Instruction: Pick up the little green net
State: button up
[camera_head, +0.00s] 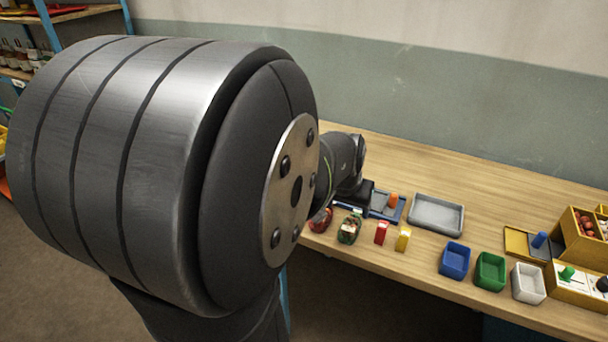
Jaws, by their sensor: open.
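My wrist links show behind the large link, above and behind the nets. I cannot make out my gripper's fingers; the large link blocks much of that area.
Further right are blue (455,261), green (490,271) and white (528,283) bins. A grey tray (436,228) and an orange piece (393,200) lie behind. The table's back is clear.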

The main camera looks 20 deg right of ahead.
aim_at(350, 225)
jog(key=x, duration=1.3)
jog(key=shift+d+f, duration=0.1)
jog(key=shift+f, duration=0.15)
jog(key=c, duration=1)
jog(key=shift+c, duration=0.7)
jog(key=shift+r, duration=0.15)
